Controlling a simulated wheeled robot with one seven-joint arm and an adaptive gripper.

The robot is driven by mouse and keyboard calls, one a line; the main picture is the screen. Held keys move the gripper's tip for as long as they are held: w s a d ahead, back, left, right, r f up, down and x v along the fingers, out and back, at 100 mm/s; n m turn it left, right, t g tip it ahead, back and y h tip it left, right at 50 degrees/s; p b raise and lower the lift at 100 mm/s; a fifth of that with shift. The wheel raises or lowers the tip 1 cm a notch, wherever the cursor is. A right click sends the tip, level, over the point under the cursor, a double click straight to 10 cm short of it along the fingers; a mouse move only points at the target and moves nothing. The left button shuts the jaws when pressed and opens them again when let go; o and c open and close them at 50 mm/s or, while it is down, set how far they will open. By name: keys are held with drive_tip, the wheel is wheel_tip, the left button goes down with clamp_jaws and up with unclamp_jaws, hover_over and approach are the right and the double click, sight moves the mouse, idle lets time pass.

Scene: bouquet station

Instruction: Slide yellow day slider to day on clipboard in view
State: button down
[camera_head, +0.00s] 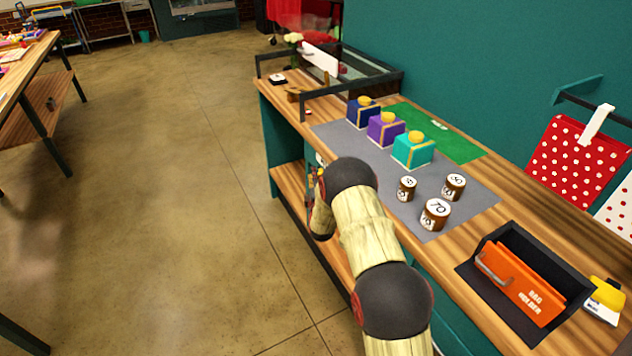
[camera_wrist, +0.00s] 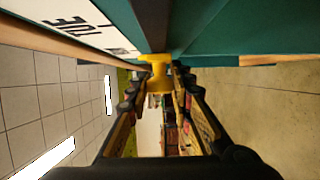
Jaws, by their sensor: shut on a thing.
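In the wrist view the yellow day slider (camera_wrist: 157,70) sits between the two fingertips of my gripper (camera_wrist: 160,84), which is shut on it. The slider is at the edge of a teal and dark surface. A white panel with black day lettering, which reads like "TUE" (camera_wrist: 75,30), lies at the upper left, close beside the slider. I take this panel to be the clipboard, but only part of it shows. Whether the slider lines up with a day cannot be told. In the head view my arm reaches down at the bench's front and hides the slider.
The wooden bench (camera_head: 520,219) holds three boxes with yellow tops (camera_head: 387,129), three numbered jars (camera_head: 436,213), a green mat (camera_head: 436,132) and an orange bag holder (camera_head: 522,283) in a black tray. The floor (camera_head: 170,200) left of the bench is clear.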

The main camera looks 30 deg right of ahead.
drive_tip(key=shift+w, duration=0.1)
drive_tip(key=c, duration=1.8)
unclamp_jaws()
drive_tip(key=shift+w+a+f, duration=0.1)
drive_tip(key=shift+w, duration=0.05)
drive_tip(key=shift+c, duration=0.2)
drive_tip(key=shift+o, duration=1.3)
drive_tip(key=v, duration=1.2)
